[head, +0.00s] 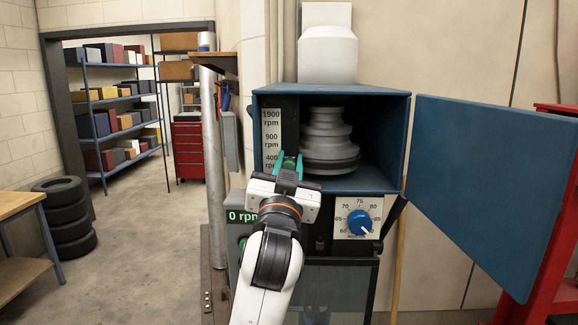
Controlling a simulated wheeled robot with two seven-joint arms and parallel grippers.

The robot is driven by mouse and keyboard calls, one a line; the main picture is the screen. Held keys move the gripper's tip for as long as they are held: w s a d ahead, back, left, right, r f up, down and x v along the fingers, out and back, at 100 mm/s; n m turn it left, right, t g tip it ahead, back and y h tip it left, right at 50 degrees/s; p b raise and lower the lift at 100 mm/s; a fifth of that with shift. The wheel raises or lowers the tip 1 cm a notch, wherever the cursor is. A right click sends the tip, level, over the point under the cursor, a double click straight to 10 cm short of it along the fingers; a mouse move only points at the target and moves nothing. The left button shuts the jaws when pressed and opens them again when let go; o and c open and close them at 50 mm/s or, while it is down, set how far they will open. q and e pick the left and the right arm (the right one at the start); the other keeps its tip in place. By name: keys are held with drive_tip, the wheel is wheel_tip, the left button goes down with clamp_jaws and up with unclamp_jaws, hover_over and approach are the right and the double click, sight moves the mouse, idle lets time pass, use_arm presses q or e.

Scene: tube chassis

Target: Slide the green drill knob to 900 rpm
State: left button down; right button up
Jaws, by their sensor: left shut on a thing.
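The green drill knob (288,160) sits beside the lower end of the white speed scale (272,138), about level with the 400 rpm mark. The scale reads 1900, 900 and 400 rpm from top to bottom. My left gripper (288,172) comes up from below and is shut on the green knob. It hides part of the knob and the slot below it. A green display (241,216) reads 0 rpm, partly covered by my arm. My right gripper is not in view.
The blue belt housing (385,100) stands open around grey stepped pulleys (328,140). Its blue door (490,170) swings out to the right. A blue dial (360,222) is right of my gripper. A red frame (555,240) stands far right.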

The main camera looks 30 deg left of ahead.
sight(289, 160)
use_arm(q)
wheel_tip(289, 160, up, 4)
drive_tip(key=shift+r, duration=0.1)
drive_tip(key=c, duration=1.2)
unclamp_jaws()
drive_tip(key=shift+s+d, duration=0.1)
